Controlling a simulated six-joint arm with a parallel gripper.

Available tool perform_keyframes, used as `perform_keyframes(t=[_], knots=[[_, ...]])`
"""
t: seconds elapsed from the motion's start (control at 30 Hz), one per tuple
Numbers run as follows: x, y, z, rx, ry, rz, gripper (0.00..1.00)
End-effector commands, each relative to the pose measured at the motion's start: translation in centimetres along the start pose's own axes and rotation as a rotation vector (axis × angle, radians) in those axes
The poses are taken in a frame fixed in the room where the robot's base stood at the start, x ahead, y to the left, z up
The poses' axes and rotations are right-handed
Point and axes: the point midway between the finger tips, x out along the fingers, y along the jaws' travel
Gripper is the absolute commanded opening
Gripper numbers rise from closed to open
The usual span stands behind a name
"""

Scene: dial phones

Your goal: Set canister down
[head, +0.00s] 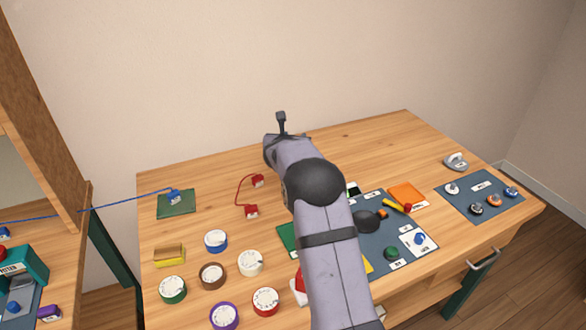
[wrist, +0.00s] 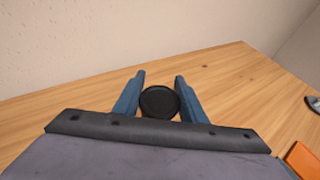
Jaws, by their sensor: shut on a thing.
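My gripper (wrist: 160,82) shows in the wrist view as two blue fingers on either side of a round black-topped thing, which I take to be the canister (wrist: 159,101). The fingers are shut on it. Only its dark round top shows; the rest of its body is hidden below. I cannot tell whether its bottom touches the table.
Bare wood lies around the gripper at the back. Several round dials, including a blue-rimmed one (head: 216,240), stand front left. A red cable (head: 240,188) lies left of my arm. An orange mat (head: 406,194) and a blue panel (head: 483,184) are to the right.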

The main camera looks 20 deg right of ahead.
Motion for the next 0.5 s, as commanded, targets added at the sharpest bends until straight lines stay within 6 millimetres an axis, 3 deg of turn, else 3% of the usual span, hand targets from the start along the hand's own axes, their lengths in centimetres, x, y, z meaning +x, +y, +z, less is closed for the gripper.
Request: perform_keyframes(t=[0.03, 0.2, 0.5], knots=[[0.4, 0.0, -1.2, -0.003, 0.004, -0.001, 0.16], [1.4, 0.0, -3.5, -0.003, 0.004, -0.001, 0.16], [1.9, -0.1, -4.6, 0.000, 0.001, -0.001, 0.16]])
